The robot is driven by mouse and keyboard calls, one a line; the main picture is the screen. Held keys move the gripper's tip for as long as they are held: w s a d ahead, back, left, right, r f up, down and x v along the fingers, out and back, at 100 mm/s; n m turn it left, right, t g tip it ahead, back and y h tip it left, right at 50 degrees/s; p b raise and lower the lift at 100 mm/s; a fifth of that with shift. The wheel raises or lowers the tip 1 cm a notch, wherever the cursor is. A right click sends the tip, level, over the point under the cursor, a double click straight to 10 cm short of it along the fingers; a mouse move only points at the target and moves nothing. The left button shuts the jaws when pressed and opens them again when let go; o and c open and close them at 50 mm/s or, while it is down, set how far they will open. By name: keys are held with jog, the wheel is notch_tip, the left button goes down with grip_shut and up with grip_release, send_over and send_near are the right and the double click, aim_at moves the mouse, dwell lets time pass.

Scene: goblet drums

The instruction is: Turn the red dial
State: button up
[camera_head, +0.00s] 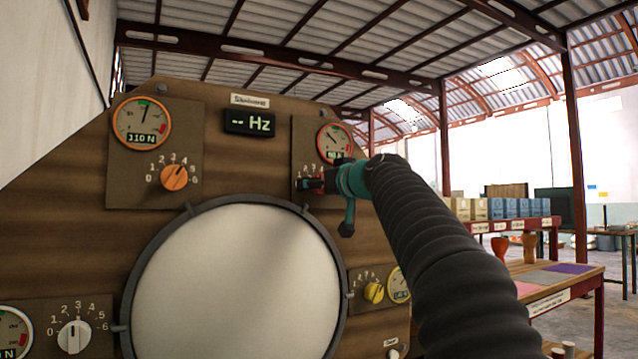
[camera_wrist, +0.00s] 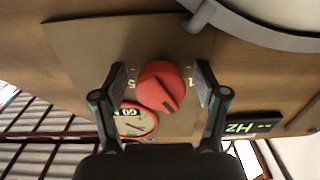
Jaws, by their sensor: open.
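The red dial (camera_wrist: 160,88) is a round knob with a dark pointer line on a brown panel, in the middle of the wrist view. My gripper (camera_wrist: 163,76) is open, with one finger on each side of the dial. Narrow gaps show between the fingers and the dial, so it does not look gripped. In the head view my gripper (camera_head: 313,184) is at the upper right panel and hides most of the dial and its number scale. A red-rimmed gauge (camera_head: 335,142) sits just above, its readout partly covered by my gripper; it also shows in the wrist view (camera_wrist: 140,122).
The wooden board also bears an orange dial (camera_head: 174,177), a yellow dial (camera_head: 374,292), a white dial (camera_head: 74,336) and a Hz display (camera_head: 249,123). A large white drumhead (camera_head: 240,285) with a grey rim lies below the red dial's panel. Tables stand at right.

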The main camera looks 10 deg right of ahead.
jog(key=c, duration=1.2)
jog(key=shift+o, duration=0.2)
jog(key=shift+m, duration=0.4)
jog(key=shift+s+r+m+p, duration=0.1)
jog(key=shift+m+p, duration=0.65)
jog(key=shift+m, duration=1.75)
jog(key=o, duration=1.2)
jog(key=shift+c, duration=0.2)
